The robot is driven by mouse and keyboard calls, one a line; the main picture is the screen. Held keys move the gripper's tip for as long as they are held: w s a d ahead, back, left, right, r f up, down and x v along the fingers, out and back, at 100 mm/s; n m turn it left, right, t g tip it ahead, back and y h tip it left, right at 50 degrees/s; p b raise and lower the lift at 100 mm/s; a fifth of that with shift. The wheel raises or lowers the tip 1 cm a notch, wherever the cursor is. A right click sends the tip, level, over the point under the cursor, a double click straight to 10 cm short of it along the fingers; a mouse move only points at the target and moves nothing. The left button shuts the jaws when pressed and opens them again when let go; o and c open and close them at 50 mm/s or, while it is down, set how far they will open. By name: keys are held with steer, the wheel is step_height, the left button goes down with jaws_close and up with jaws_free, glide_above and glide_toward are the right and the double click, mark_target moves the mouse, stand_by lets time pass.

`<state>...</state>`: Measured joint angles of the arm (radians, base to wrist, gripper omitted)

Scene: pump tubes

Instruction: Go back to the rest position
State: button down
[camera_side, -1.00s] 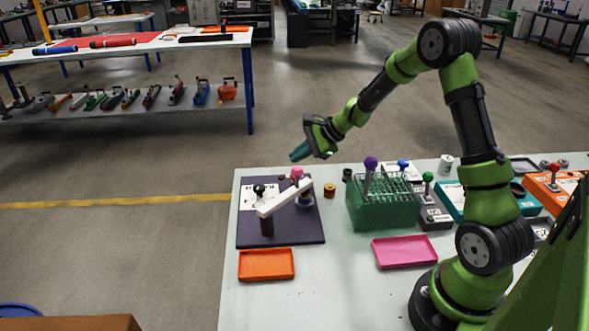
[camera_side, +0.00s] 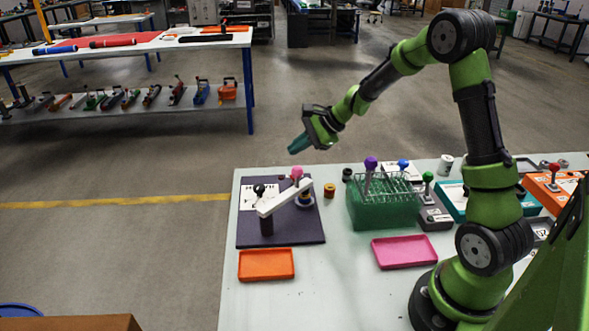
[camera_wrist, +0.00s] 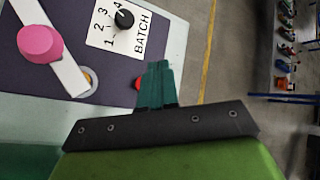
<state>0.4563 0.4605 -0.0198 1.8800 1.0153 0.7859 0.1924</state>
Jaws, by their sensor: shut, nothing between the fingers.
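My gripper (camera_side: 299,144) is in the air above the back edge of the table, well clear of everything on it. Its teal fingers are together with nothing between them, and they also show in the wrist view (camera_wrist: 156,82). Below stands the dark pump board (camera_side: 287,233) with a white bar (camera_side: 285,198), a pink knob (camera_side: 296,172) and a black knob (camera_side: 259,189). In the wrist view the pink knob (camera_wrist: 40,44), the white bar (camera_wrist: 58,70) and a dial marked BATCH (camera_wrist: 124,18) show. A red part beside the fingers is mostly hidden.
A green tube rack (camera_side: 383,212) stands right of the board. An orange tray (camera_side: 266,264) and a pink tray (camera_side: 404,251) lie in front. Boxes with knobs, including an orange one (camera_side: 553,190), stand at the right. The air around my gripper is free.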

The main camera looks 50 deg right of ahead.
steer(key=s+a+r+n+g, duration=0.1)
steer(key=s+a+r+n, duration=1.1)
steer(key=s+a, duration=0.3)
steer(key=s+n+h, duration=0.2)
steer(key=s+n, duration=0.3)
steer(key=s, duration=0.5)
steer(key=shift+r, duration=0.45)
